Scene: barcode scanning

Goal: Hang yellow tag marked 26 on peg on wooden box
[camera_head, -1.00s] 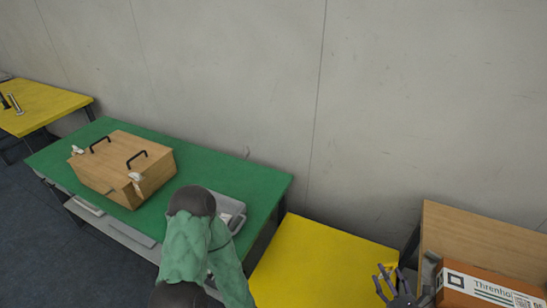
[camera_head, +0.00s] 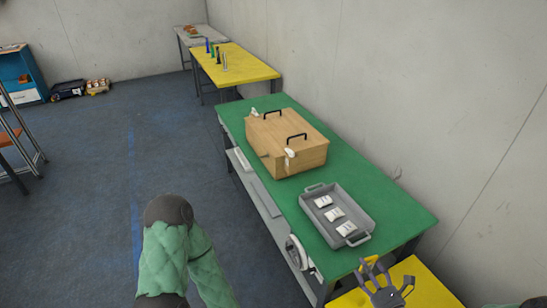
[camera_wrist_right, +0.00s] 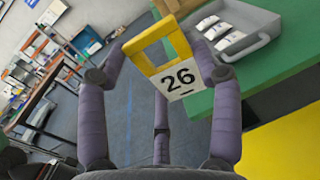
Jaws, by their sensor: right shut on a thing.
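The yellow tag marked 26 (camera_wrist_right: 180,75) has a yellow frame-shaped top and a white face with black digits. My right gripper (camera_wrist_right: 160,75) is shut on it, with purple fingers on both sides. In the head view my right gripper (camera_head: 384,284) is at the lower right, with a bit of the yellow tag (camera_head: 370,260) showing. The wooden box (camera_head: 308,158) stands closed on the green table, farther off and up-left of this gripper. It has two black handles on top and small pale fittings on its near side. I cannot make out a peg clearly. My left gripper is out of view.
A grey tray (camera_head: 327,222) with several white labelled items stands on the green table (camera_head: 397,208), between the box and my right gripper. A yellow table (camera_head: 430,292) lies at the lower right. A wall runs behind the tables. The floor at left is open.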

